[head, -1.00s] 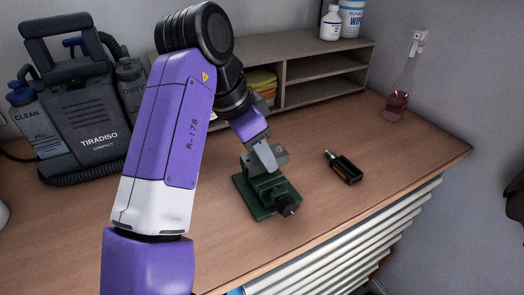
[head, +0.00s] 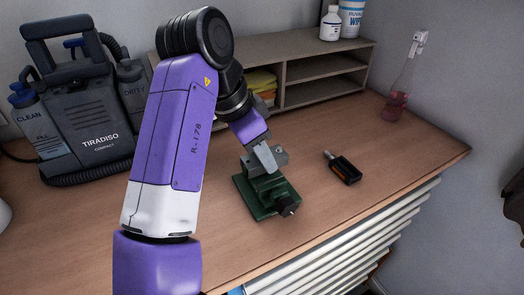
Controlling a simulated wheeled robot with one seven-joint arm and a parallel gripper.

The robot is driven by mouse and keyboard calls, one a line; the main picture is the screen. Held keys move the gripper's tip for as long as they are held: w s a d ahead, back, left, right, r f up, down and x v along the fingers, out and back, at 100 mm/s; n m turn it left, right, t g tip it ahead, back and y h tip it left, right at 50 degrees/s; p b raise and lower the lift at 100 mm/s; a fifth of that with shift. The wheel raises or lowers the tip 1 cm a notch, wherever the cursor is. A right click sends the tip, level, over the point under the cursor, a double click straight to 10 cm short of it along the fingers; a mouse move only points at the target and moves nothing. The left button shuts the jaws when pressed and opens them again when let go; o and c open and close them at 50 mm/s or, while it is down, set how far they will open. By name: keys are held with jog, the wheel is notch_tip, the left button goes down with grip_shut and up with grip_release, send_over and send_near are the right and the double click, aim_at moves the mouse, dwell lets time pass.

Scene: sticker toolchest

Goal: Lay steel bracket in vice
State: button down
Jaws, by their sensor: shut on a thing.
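The green vice (head: 262,197) stands on the wooden workbench in the head view, with its dark screw handle facing the front right. My gripper (head: 268,163) is directly over the vice, pointing down. It is shut on the grey steel bracket (head: 281,156), part of which shows to the right of the fingers. The bracket is at the top of the vice jaws. I cannot tell whether it rests between them or is held just above. My gripper hides the rest of the bracket and part of the jaws.
A flask with red liquid (head: 397,98) stands at the back right. A shelf (head: 325,68) and a grey cleaning machine (head: 80,110) stand behind. The bench front right is clear.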

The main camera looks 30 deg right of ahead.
jog(key=shift+f+b, duration=0.75)
jog(key=shift+f, duration=0.5)
dwell(0.5)
jog(key=c, duration=0.9)
grip_release()
jog(key=shift+r, duration=0.1)
jog(key=shift+r+p, duration=2.35)
jog(key=shift+r, duration=0.05)
